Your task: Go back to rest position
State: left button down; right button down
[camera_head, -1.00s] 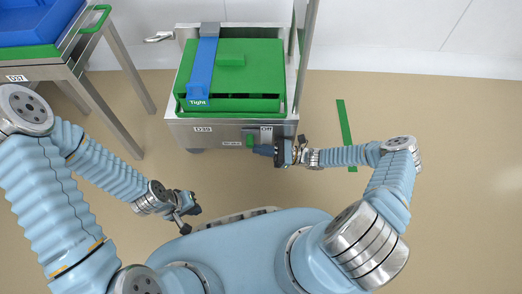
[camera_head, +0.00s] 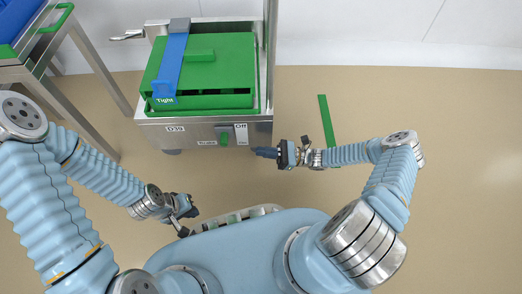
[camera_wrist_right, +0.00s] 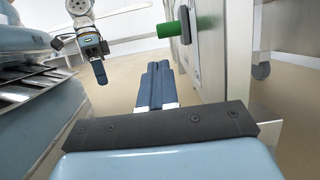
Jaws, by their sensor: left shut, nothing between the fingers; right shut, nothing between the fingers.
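My left gripper (camera_head: 186,208) is low at the left of my base, shut and empty, clear of the machine. My right gripper (camera_head: 262,152) is shut and empty, just in front of the tray sealer's lower right front corner and apart from it. Its closed fingers (camera_wrist_right: 157,86) show in the right wrist view, with the machine's front panel and green knob (camera_wrist_right: 172,29) to their right. My left gripper also shows there (camera_wrist_right: 99,70), further off.
The tray sealer (camera_head: 190,134) has a green lid (camera_head: 228,70) and a blue strap marked "Tight" (camera_head: 172,62). A steel table (camera_head: 48,72) with a blue bin stands at the left. The floor at the right is clear, with a green floor strip (camera_head: 326,120).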

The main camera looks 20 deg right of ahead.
jog(key=shift+d, duration=0.15)
dwell(0.3)
jog(key=shift+s, duration=0.1)
jog(key=s+a+f+n+g+h, duration=0.3)
jog(key=s+a+n+g+h, duration=0.15)
jog(key=s+a+g, duration=0.2)
jog(key=s+f+n+g+h, duration=0.2)
jog(key=s+f+n+h, duration=0.2)
jog(key=s+n+h, duration=0.4)
notch_tip(320, 180, up, 19)
jog(key=w+d+n+t+h+p, duration=0.1)
jog(key=n+p, duration=0.6)
jog(key=p, duration=0.8)
jog(key=d+t+h, duration=0.1)
jog(key=t+h, duration=0.1)
jog(key=h, duration=0.1)
jog(key=shift+w+d+t, duration=0.25)
jog(key=shift+d+t, duration=0.1)
jog(key=shift+d, duration=0.05)
